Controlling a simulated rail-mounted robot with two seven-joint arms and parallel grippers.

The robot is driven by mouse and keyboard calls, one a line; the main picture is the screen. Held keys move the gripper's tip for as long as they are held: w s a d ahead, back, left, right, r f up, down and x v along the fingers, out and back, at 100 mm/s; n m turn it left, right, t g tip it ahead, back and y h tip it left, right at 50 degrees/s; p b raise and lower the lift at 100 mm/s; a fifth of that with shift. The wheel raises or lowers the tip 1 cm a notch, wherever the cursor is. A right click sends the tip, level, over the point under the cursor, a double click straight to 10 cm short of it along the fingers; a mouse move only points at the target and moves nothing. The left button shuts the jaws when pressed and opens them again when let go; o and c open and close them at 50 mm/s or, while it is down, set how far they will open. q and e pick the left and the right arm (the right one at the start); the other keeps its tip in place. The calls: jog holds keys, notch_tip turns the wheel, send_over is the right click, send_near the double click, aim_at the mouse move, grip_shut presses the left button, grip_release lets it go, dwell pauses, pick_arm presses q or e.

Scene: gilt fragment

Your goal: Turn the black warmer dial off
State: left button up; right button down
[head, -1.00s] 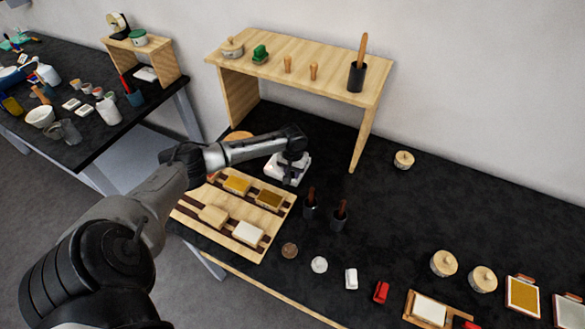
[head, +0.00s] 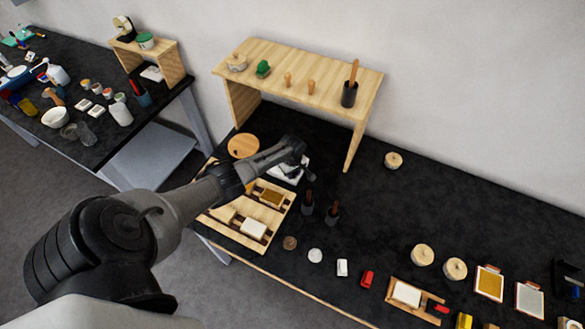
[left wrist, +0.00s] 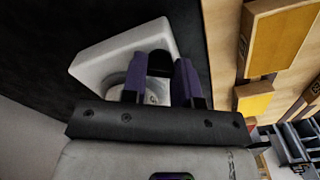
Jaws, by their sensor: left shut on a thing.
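The white warmer (head: 286,175) stands on the black table behind the wooden rack, partly covered by my left arm. It also shows in the left wrist view (left wrist: 92,66), with its round metal plate under my fingers. The black warmer dial (left wrist: 160,63) shows between the purple fingertips of my left gripper (left wrist: 167,70), which is shut on it. In the head view my left gripper (head: 298,163) is over the warmer, and the dial is hidden there. Any mark showing the dial's setting cannot be made out. My right gripper is not in view.
A wooden rack (head: 221,231) with yellow and pale blocks lies just in front of the warmer. A round wooden lid (head: 243,146) lies behind it. A wooden shelf (head: 325,93) stands at the back. Two dark cups with brown handles stand to the right.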

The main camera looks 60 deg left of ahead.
pick_arm(q)
jog(key=n+p, duration=0.1)
jog(key=n, duration=0.2)
jog(key=shift+r+p, duration=0.1)
jog(key=shift+p, duration=0.2)
jog(key=shift+n+p, duration=0.4)
jog(key=shift+n, duration=1.2)
jog(key=o, duration=0.7)
jog(key=shift+a, duration=0.1)
jog(key=shift+o, duration=1.1)
